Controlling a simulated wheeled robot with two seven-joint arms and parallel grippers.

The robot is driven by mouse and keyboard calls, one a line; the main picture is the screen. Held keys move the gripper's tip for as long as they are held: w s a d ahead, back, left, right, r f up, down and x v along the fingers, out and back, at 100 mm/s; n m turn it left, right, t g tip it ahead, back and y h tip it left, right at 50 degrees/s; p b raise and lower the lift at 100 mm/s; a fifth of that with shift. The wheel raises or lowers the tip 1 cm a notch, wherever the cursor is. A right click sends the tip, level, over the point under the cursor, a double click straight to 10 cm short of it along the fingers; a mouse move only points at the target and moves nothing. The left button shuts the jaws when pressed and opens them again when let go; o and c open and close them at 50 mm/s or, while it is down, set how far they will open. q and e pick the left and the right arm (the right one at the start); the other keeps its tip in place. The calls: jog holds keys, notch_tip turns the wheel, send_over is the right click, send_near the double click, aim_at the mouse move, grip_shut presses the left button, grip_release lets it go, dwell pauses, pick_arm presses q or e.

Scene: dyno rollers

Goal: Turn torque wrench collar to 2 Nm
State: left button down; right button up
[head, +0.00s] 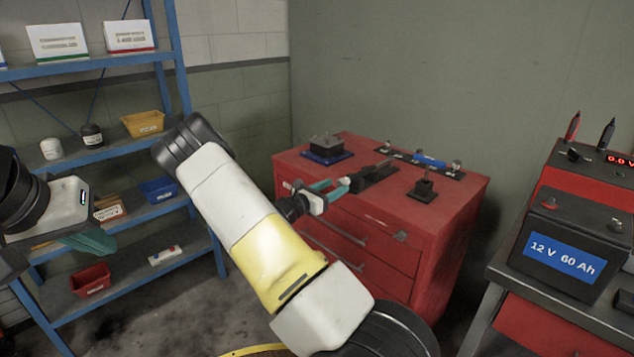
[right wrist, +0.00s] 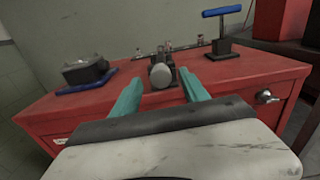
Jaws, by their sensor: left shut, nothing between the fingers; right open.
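The torque wrench appears to be the dark tool with a round grey end on the red cabinet top (head: 400,210). In the right wrist view its grey knob-like end (right wrist: 162,76) faces me, centred between the teal fingers. My right gripper (head: 338,184) is open at the cabinet's front edge. Its fingers (right wrist: 163,84) show on either side of the grey end, with gaps; I cannot tell how far they reach along it. The wrench's scale is not readable, and much of its body is hidden behind the end. My left gripper (head: 92,243) is shut and empty, far left before the shelf.
A blue-handled T-shaped tool (right wrist: 222,12) stands on a black block right of the wrench. A dark device on a blue base (head: 326,150) sits at the left. A strip with small fittings (head: 395,153) lies behind. A battery (head: 565,250) stands at right, blue shelving (head: 180,60) at left.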

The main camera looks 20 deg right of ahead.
aim_at(339, 184)
jog(key=shift+x, duration=1.6)
jog(key=shift+d, duration=0.1)
grip_shut()
